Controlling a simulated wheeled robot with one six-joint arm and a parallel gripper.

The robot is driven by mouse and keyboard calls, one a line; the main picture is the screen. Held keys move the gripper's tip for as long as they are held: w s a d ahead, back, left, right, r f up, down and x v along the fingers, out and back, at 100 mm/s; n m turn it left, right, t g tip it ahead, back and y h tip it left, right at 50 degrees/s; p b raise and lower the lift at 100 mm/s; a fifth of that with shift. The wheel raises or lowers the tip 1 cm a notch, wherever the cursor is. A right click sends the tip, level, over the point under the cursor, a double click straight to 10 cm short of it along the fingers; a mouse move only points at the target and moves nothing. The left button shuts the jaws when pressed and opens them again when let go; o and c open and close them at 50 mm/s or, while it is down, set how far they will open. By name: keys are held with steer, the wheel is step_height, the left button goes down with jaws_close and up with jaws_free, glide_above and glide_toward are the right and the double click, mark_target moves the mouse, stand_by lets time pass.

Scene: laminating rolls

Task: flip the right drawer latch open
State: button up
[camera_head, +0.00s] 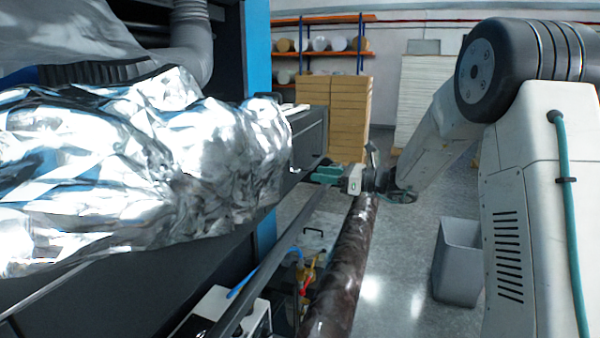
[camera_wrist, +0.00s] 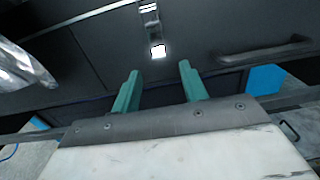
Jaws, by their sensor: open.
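In the wrist view, a narrow metal latch (camera_wrist: 149,14) hangs on a dark drawer front (camera_wrist: 200,28), with a bright white lower end. My gripper (camera_wrist: 157,66) has its two green fingers spread apart, with nothing between them. The latch's lower end shows just beyond the fingertips, between them; I cannot tell if anything touches. In the head view, my gripper (camera_head: 318,174) is beside the end of the dark machine body (camera_head: 308,134). The latch cannot be made out there.
A dark bar handle (camera_wrist: 262,51) is right of the latch. Crumpled silver foil (camera_head: 140,170) covers the machine at left. A long dark roll (camera_head: 343,265) lies below my gripper. A grey bin (camera_head: 458,262) stands on the floor, with open floor around it.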

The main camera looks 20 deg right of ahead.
mark_target(300, 171)
steer(key=x, duration=0.7)
jaws_close()
